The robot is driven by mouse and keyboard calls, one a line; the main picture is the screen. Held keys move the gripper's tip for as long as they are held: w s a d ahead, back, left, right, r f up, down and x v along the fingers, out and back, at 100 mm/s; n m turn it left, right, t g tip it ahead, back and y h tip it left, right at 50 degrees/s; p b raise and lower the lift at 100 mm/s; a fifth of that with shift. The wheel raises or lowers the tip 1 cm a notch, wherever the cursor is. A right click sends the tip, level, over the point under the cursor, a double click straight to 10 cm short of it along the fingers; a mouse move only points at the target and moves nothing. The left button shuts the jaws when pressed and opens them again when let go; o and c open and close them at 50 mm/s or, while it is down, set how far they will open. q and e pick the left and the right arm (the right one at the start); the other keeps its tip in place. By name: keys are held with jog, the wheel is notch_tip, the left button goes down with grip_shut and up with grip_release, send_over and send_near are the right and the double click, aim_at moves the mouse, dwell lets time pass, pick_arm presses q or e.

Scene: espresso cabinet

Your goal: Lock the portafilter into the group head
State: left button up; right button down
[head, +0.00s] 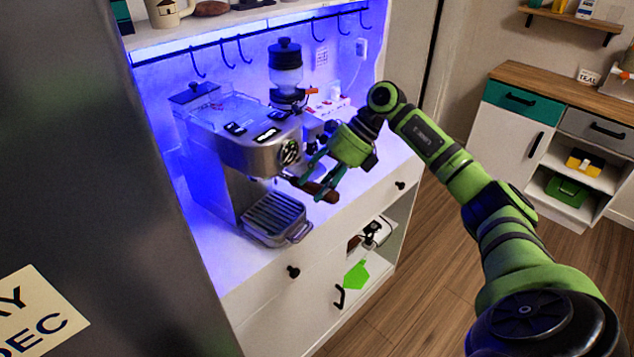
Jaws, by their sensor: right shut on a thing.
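The espresso machine (245,140) stands on the white cabinet top, with its drip tray (273,216) at the front. The portafilter shows mainly as a brown handle (325,195) in front of the machine, at the height of its lower front panel. My right gripper (318,182) is shut on the portafilter, reaching in from the right. The portafilter's basket and the group head are largely hidden by the machine's front and my fingers. I cannot tell whether they touch. My left gripper is not in view.
A dark coffee grinder (286,72) stands behind the machine. Hooks (243,50) hang from a rail above. A grey panel (90,150) fills the left side. The counter right of the drip tray is clear. A low sideboard (545,125) stands at the far right.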

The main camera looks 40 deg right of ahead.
jog(key=shift+r, duration=0.1)
jog(key=c, duration=0.6)
grip_release()
